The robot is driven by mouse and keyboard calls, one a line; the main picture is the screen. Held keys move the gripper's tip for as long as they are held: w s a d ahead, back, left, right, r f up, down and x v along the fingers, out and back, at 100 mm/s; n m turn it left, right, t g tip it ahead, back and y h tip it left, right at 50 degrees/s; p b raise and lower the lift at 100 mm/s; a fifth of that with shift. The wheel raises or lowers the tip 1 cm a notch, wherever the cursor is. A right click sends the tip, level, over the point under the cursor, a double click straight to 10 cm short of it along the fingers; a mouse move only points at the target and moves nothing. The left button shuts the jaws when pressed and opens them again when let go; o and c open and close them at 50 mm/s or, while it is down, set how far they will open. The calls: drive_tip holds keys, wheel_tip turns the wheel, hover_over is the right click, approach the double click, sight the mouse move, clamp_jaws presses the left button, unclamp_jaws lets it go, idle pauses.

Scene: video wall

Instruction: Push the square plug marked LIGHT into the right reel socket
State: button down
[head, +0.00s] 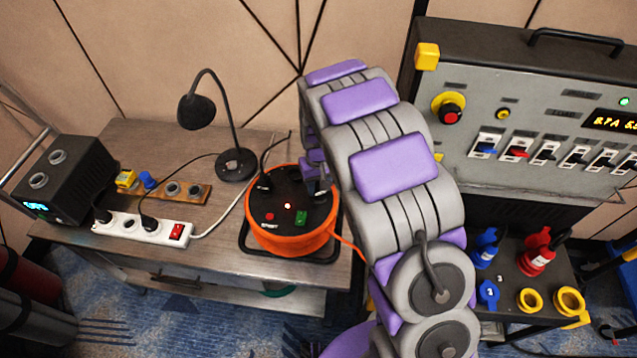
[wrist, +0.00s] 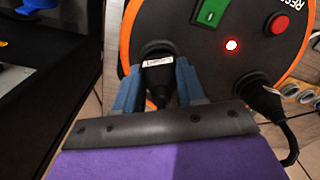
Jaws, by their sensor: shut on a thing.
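The orange cable reel (head: 290,240) stands on the wooden desk, its black face up, with a lit red lamp, a green switch and a red button. My gripper (head: 318,183) is over the right side of the reel face, partly hidden by my arm. In the wrist view my gripper (wrist: 160,68) is shut on a black plug (wrist: 157,80) with a small white label, too small to read. The plug's front end is at the right reel socket (wrist: 157,46); I cannot tell how deep it sits. Another black plug (wrist: 262,97) with a cable is in the reel's other socket.
A white power strip (head: 145,228) with plugs and a red switch lies left of the reel. A black desk lamp (head: 237,163) stands behind it. A black box (head: 60,178) is at far left. A grey switch panel (head: 540,120) and a small table with coloured connectors stand at right.

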drive_tip(key=shift+f, duration=0.15)
drive_tip(key=shift+c, duration=0.8)
unclamp_jaws()
drive_tip(key=shift+r+p, duration=1.1)
drive_tip(key=shift+r, duration=1.9)
